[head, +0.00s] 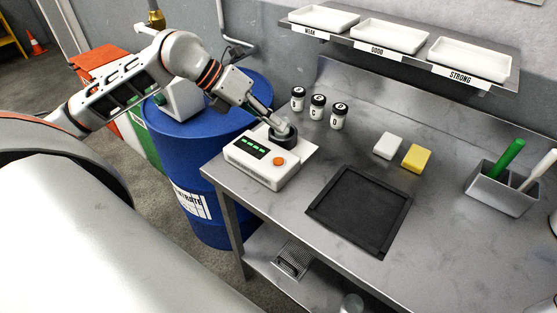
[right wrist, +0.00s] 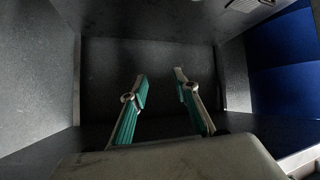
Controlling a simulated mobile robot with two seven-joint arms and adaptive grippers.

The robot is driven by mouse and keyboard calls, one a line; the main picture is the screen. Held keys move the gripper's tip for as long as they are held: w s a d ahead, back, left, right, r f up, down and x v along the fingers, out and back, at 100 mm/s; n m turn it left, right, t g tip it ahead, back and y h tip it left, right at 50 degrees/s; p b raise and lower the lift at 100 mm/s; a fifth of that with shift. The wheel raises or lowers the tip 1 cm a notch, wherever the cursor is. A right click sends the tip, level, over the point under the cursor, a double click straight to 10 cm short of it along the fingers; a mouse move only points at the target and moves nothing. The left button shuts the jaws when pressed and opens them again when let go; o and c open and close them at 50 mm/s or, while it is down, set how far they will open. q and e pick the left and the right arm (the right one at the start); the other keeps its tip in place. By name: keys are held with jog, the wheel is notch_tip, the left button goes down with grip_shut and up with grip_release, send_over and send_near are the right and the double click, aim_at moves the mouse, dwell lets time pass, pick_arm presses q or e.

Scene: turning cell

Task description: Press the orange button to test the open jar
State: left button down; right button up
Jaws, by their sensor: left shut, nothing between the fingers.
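The white tester (head: 258,163) sits at the table's left end, with green marks on its dark display. The orange button (head: 278,161) is on its top near the front right corner. My left gripper (head: 284,131) is shut and empty, its tips over the dark round well (head: 287,141) at the tester's back, behind the button and apart from it. I cannot make out an open jar; the gripper covers part of the well. Three black-capped jars (head: 317,107) stand behind. My right gripper (right wrist: 160,76) is open and empty in the right wrist view.
A black-rimmed mat (head: 358,210) lies right of the tester. A white block (head: 388,146) and a yellow block (head: 417,158) lie behind it. A grey bin (head: 500,195) holds a green-handled tool. Trays marked WEAK, GOOD and STRONG stand on the shelf (head: 400,50). A blue drum (head: 215,125) stands left.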

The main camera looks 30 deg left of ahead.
pick_arm(q)
jog(key=f, duration=0.1)
jog(key=b, duration=0.3)
send_over(275, 161)
notch_tip(275, 161, down, 5)
jog(key=shift+w+r, duration=0.1)
notch_tip(275, 161, down, 3)
jog(key=shift+r+b, duration=0.15)
jog(key=shift+b, duration=0.8)
jog(key=shift+f, duration=0.2)
